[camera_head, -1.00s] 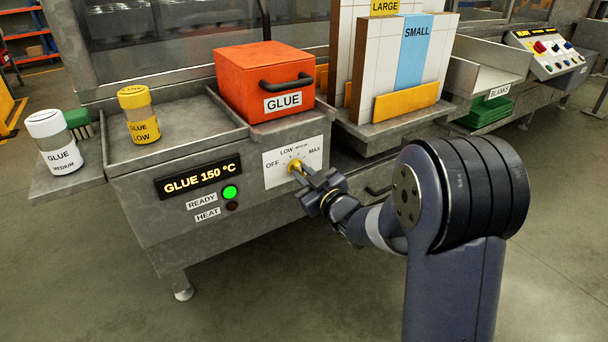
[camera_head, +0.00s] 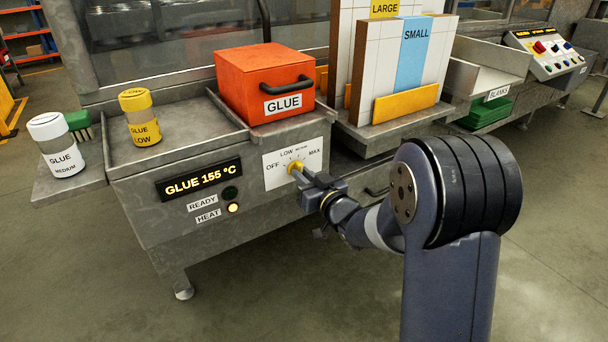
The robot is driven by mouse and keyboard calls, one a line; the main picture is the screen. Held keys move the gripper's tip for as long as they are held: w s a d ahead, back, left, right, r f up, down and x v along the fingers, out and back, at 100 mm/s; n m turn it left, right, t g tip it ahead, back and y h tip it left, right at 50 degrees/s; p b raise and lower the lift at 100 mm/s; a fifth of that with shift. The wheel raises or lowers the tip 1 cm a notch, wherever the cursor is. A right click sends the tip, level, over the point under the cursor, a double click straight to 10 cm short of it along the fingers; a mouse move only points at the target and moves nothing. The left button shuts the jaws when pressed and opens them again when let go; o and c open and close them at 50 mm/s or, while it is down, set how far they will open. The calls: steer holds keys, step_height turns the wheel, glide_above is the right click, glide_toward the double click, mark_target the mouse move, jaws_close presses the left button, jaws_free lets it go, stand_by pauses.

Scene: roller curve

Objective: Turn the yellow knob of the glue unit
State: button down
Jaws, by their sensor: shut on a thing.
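The yellow knob (camera_head: 294,167) sits on a white dial plate (camera_head: 306,150) marked OFF, LOW, a smaller mark and MAX on the front of the glue unit. My gripper (camera_head: 298,172) comes in from the right and is shut on the knob. The gripper hides part of the knob, and its exact pointing direction is hard to tell. The display (camera_head: 199,180) reads GLUE 155 °C. The READY lamp (camera_head: 230,193) is dark and the HEAT lamp (camera_head: 233,208) is lit. The orange GLUE box (camera_head: 250,80) with a black handle is on top.
A yellow GLUE LOW jar (camera_head: 142,120) and a white GLUE MEDIUM jar (camera_head: 56,145) stand at the left. LARGE and SMALL boards (camera_head: 412,65) stand on a shelf right of the glue box. The floor in front is clear.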

steer(key=shift+m+p, duration=0.3)
steer(key=shift+m, duration=0.9)
steer(key=c, duration=1.4)
jaws_free()
steer(key=v, duration=1.1)
steer(key=shift+p, duration=0.45)
steer(key=shift+w, duration=0.15)
